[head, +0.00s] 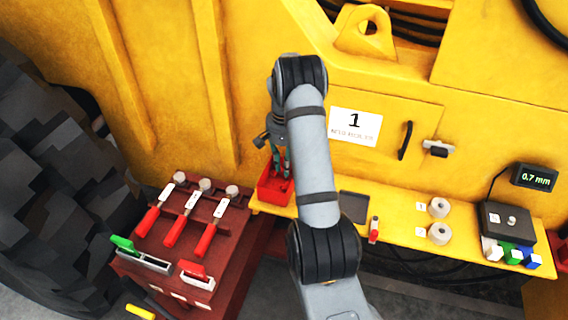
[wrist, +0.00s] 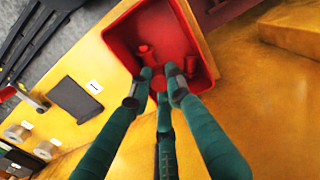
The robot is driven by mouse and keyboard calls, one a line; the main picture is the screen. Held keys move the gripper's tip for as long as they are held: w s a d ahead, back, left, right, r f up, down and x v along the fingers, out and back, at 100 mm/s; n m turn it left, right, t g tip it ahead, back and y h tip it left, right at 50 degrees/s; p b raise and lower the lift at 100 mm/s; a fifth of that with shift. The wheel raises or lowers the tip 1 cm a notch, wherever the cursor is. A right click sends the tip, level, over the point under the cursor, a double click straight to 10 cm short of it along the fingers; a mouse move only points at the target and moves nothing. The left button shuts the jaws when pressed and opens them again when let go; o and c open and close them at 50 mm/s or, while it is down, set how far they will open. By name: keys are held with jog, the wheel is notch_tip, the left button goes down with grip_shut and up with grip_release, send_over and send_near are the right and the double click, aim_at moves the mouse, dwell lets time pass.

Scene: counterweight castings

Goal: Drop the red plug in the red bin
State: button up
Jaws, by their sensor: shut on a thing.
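The red bin (head: 266,192) stands at the left end of the yellow shelf, under my gripper (head: 281,172). The wrist view looks down into the bin (wrist: 122,35), where red pieces (wrist: 146,52) lie on the floor. My gripper (wrist: 160,82) has green fingers, and their tips are closed together over the bin's opening. A small red plug (wrist: 158,84) shows between the fingertips, mostly hidden by them. I cannot tell exactly how high it is above the bin's floor.
A dark flat pad (head: 353,206), a small red-and-grey item (head: 374,230) and two pale rolls (head: 439,207) sit on the shelf to the right. Red-handled tools (head: 184,218) lie on a dark red bench at left. The yellow machine panel (head: 400,100) rises behind the shelf.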

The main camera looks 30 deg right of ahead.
jog(key=o, duration=0.7)
jog(key=shift+o, duration=0.6)
jog(key=shift+r, duration=0.1)
notch_tip(320, 180, up, 12)
